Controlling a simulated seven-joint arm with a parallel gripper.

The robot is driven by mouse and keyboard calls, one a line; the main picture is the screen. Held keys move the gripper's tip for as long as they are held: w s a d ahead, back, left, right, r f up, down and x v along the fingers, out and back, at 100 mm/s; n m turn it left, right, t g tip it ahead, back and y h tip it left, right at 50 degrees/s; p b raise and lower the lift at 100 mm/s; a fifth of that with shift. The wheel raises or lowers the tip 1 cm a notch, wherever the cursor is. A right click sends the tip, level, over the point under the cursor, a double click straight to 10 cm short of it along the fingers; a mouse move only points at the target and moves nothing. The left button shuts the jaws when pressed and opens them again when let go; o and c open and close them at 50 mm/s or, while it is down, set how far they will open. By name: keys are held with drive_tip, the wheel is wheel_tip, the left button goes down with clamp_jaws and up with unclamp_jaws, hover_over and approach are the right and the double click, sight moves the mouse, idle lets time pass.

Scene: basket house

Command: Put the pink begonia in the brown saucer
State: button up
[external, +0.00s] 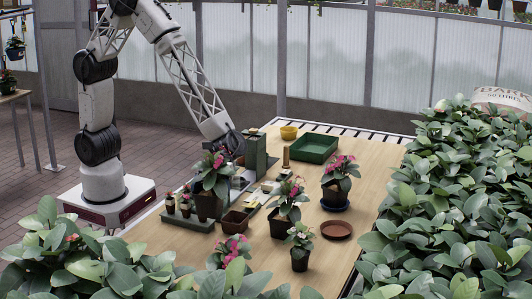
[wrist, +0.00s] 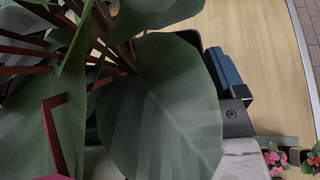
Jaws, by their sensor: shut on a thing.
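A pink-flowered plant (external: 211,176) in a brown pot (external: 208,206), seemingly the pink begonia, is at my gripper (external: 230,150) on the left of the table. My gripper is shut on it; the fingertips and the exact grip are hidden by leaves. In the wrist view, its large green leaves (wrist: 165,110) and red stems fill the left and middle. Whether the pot is clear of the table cannot be told. The brown saucer (external: 336,230) lies empty on the table at the right, apart from the gripper.
Another pink-flowered plant (external: 286,205) and a white-flowered plant (external: 300,240) stand left of the saucer. A green tray (external: 313,148) is at the back. Dense foliage (external: 450,200) borders the right.

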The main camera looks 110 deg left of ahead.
sight(213, 194)
wheel_tip(213, 194, up, 3)
drive_tip(key=shift+r, duration=0.2)
drive_tip(key=shift+w+a+r, duration=0.1)
drive_tip(key=shift+w+a, duration=0.1)
drive_tip(key=shift+w, duration=0.15)
drive_tip(key=w+a+n+t+y, duration=0.2)
drive_tip(key=w+a+n+t, duration=0.2)
drive_tip(key=w+a, duration=1)
drive_tip(key=w+a+n+t+y, duration=0.3)
drive_tip(key=w+a, duration=0.7)
drive_tip(key=w, duration=0.8)
drive_tip(key=shift+n+t+h, duration=0.3)
drive_tip(key=shift+t+h, duration=0.2)
drive_tip(key=shift+h, duration=0.1)
drive_tip(key=shift+a+f, duration=0.15)
drive_tip(key=shift+f, duration=1.1)
drive_tip(key=shift+a+f, duration=0.1)
drive_tip(key=shift+f, duration=1.15)
wheel_tip(213, 194, down, 6)
drive_tip(key=shift+f, duration=0.2)
